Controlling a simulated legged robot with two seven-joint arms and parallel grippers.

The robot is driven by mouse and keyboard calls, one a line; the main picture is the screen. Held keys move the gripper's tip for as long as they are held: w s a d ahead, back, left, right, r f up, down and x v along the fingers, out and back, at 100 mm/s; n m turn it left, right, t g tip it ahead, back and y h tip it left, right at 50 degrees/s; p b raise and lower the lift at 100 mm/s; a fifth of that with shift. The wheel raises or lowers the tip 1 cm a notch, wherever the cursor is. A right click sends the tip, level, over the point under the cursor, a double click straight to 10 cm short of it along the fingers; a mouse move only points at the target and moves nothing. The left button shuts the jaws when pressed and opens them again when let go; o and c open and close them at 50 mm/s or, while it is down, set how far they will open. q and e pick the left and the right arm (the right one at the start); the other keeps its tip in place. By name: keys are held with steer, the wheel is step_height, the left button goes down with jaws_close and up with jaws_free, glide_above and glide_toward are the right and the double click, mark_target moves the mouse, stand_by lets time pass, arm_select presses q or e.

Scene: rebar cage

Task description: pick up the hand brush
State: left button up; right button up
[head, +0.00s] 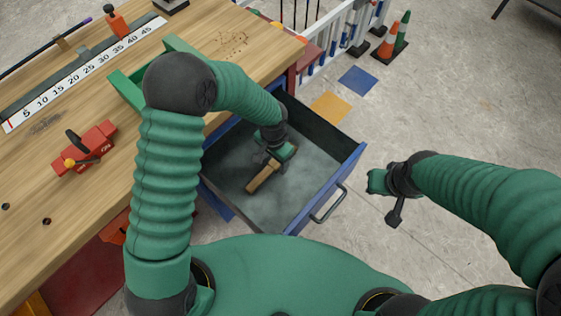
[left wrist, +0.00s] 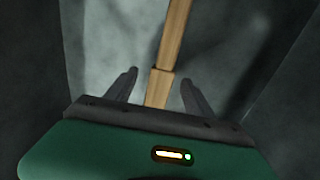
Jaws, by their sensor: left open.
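The hand brush (head: 262,179) lies in the open drawer, with its light wooden part showing in the head view. In the left wrist view its wood (left wrist: 164,60) runs lengthwise between my fingers. My left gripper (head: 270,160) is down inside the drawer at the brush. In the left wrist view my left gripper (left wrist: 158,80) is open, with a finger on each side of the wood and gaps beside it. The bristles cannot be made out. My right gripper (head: 378,182) is outside the drawer to the right, and its jaws are unclear.
The blue drawer (head: 335,180) has raised walls around my left gripper and a handle (head: 329,204) at its front. The wooden workbench (head: 90,115) is at left, with a red vise (head: 85,149) on it. Traffic cones (head: 390,42) stand at the back right on open floor.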

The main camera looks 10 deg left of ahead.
mark_target(273, 164)
arm_select(q)
step_height(273, 164, down, 3)
steer(key=shift+f+b, duration=0.15)
steer(key=shift+b, duration=0.15)
steer(key=shift+a, duration=0.3)
steer(key=shift+c, duration=0.9)
steer(key=shift+d, duration=0.1)
jaws_close()
